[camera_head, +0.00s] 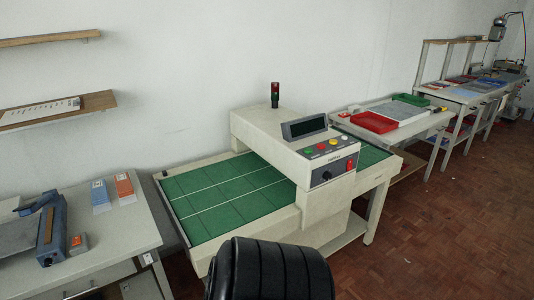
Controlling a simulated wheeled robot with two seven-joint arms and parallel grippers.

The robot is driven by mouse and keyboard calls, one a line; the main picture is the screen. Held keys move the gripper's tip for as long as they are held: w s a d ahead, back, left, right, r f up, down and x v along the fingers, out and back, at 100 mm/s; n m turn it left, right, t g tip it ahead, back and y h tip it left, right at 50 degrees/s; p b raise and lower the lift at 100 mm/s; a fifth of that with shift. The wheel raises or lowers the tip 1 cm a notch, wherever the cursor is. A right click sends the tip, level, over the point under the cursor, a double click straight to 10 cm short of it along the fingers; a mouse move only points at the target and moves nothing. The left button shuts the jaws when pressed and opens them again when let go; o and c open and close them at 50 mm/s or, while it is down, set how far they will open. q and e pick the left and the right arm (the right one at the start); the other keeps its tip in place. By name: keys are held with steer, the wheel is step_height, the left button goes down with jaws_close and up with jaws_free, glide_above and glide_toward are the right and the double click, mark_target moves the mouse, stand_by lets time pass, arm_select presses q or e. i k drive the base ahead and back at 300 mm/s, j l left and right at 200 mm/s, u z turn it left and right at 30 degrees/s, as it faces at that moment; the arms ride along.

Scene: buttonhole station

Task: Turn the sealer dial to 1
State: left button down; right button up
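A cream machine (270,135) with a green belt bed (215,195) stands in the middle. Its sloped front panel carries several coloured buttons and a dark screen (304,127). A small black round knob (327,175) is on the panel's front face, with a red switch (349,165) to its right. No label marks either as the sealer dial, and the knob's setting is too small to read. A blue device (50,230) with a lever lies on the left table. I cannot tell whether it has a dial. Neither of my grippers is in view.
The left table (120,235) also holds blue and orange boxes (112,190). Shelves (55,110) hang on the left wall. Beyond the machine, a table bears a red tray (374,122) and a green tray (411,99). The wooden floor (440,230) at the right is clear.

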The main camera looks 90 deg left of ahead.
mark_target(48, 262)
steer(key=u, duration=4.55)
